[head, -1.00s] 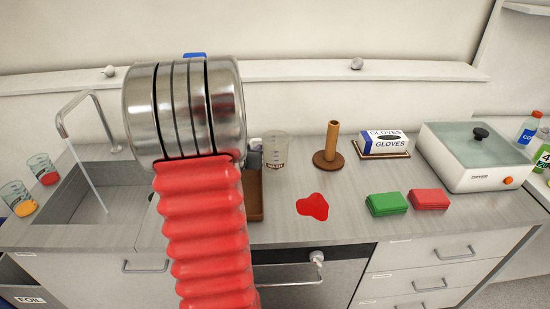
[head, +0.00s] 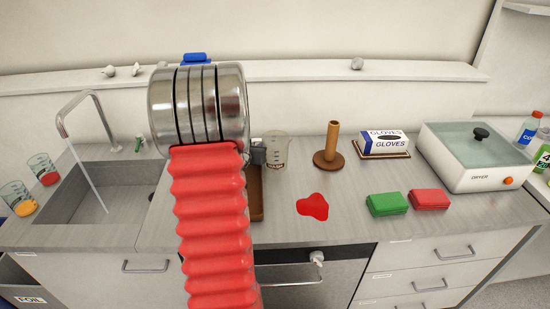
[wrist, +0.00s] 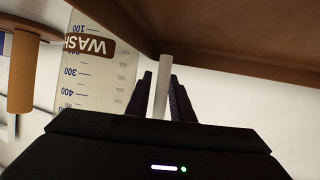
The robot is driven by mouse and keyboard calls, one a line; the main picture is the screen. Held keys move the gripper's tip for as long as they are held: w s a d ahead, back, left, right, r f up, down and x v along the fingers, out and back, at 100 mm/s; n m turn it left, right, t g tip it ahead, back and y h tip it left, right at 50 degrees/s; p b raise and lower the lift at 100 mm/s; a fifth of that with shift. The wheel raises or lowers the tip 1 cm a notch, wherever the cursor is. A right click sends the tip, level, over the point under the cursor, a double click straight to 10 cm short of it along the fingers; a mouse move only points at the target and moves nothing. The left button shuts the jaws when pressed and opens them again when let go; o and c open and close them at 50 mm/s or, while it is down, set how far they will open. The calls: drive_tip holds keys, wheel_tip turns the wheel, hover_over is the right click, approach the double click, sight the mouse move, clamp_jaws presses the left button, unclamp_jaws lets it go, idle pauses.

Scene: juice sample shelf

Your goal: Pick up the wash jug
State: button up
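The wash jug (head: 277,150) is a clear measuring jug. In the head view it is just right of my gripper (head: 258,155), at the right end of my arm. In the wrist view the jug (wrist: 95,72) appears upside down at the left, with blue marks and a brown WASH label. A pale upright bar, which looks like its handle, runs between the two dark fingers of my gripper (wrist: 161,95). The fingers are close together and look shut on this bar. Whether the jug's base touches the counter I cannot tell.
A brown wooden tray (head: 257,200) lies close beside the jug; its edge (wrist: 225,52) crosses the wrist view. A brown peg stand (head: 331,150), glove box (head: 385,142) and red spill (head: 313,206) are to the right. The sink (head: 85,195) is left, partly behind my arm.

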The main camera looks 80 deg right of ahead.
drive_tip(key=shift+c, duration=0.4)
clamp_jaws()
